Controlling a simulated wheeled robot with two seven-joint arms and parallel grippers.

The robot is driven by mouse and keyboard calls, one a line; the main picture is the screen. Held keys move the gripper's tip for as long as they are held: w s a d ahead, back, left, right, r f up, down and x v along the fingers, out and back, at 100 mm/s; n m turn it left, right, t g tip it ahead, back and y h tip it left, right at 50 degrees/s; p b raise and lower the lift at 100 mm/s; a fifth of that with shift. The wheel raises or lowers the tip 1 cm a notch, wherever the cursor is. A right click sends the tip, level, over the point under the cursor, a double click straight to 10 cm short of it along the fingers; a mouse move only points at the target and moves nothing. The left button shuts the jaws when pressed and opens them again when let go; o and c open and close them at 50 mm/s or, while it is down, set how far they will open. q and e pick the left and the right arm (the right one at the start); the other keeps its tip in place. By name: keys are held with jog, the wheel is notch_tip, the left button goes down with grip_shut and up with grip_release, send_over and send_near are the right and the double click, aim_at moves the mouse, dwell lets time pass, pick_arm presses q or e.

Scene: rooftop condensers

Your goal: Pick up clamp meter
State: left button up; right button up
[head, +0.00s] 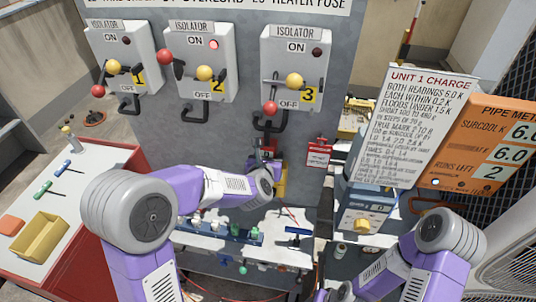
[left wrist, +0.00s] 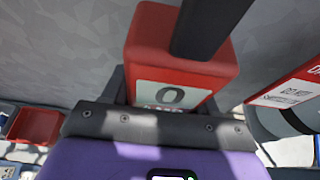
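The clamp meter (left wrist: 170,57) fills the middle of the left wrist view.
The isolators (head: 291,62) with protruding handles hang just above my left gripper. A red-edged tag (head: 318,153) is right of it. A cluttered white bench (head: 205,243) lies below. A red-sided table (head: 75,235) stands left, with a yellow bin (head: 40,238). Boards (head: 400,115) stand right.

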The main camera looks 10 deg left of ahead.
pick_arm(q)
jog(key=c, duration=0.7)
jog(key=shift+o, duration=0.2)
jog(key=shift+r, duration=0.1)
